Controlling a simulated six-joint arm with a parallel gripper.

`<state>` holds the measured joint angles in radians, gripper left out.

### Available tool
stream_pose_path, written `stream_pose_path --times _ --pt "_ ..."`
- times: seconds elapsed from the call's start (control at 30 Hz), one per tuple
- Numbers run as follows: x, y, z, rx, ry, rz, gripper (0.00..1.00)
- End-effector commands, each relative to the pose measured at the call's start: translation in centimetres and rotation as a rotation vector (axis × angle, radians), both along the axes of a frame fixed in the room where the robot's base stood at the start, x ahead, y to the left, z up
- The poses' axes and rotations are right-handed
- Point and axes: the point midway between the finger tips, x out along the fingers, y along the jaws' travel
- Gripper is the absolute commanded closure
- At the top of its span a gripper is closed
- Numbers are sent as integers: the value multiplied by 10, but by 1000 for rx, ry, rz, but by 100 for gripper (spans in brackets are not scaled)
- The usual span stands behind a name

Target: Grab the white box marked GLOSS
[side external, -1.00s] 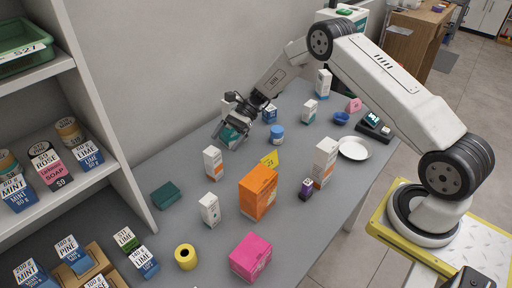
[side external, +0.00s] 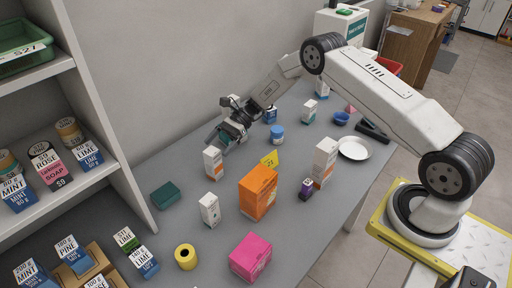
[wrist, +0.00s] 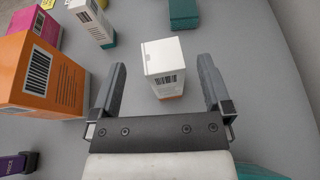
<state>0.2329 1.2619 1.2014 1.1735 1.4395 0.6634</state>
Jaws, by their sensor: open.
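No GLOSS marking is legible on any box. A white box with an orange lower part (side external: 213,163) stands upright on the grey counter. In the wrist view this white box (wrist: 164,66) shows a barcode and sits ahead of my open fingers, between their lines and apart from both. My gripper (side external: 221,143) is open and empty, just behind and above that box in the side view. Another white box (side external: 209,210), with a teal base, stands nearer the front; it also shows in the wrist view (wrist: 92,20). A taller white and orange box (side external: 325,161) stands to the right.
A pink box (side external: 250,257), yellow roll (side external: 186,257) and dark green box (side external: 165,195) lie around. A teal thing (wrist: 262,172) is at the wrist view's lower edge.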

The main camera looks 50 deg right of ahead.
Motion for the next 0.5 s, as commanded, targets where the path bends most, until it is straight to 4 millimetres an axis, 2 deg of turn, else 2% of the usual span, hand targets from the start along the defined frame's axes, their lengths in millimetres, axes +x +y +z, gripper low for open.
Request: stream_pose_path --times 0.17,0.5 --pt "0 7 -3 0 1 2 0" --pt "2 41 -17 0 1 3 0"
